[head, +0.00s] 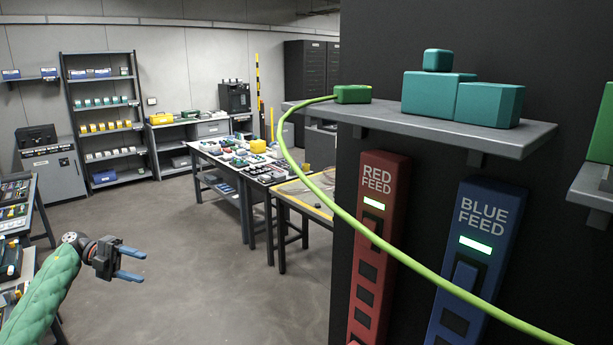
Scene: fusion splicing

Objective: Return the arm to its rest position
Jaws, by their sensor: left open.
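My left gripper (132,265) is at the lower left, at the end of my arm in a green quilted sleeve. Its two blue fingers are apart with nothing between them. It is in free air above the grey floor, away from the tables and the panel. My right gripper is not in view.
A dark panel at right carries a red feed unit (379,243) and a blue feed unit (474,262) with lit green lamps. A green cable (345,215) runs across them from a shelf (513,139). Workbenches stand at centre and far left, with clear floor (190,265) between.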

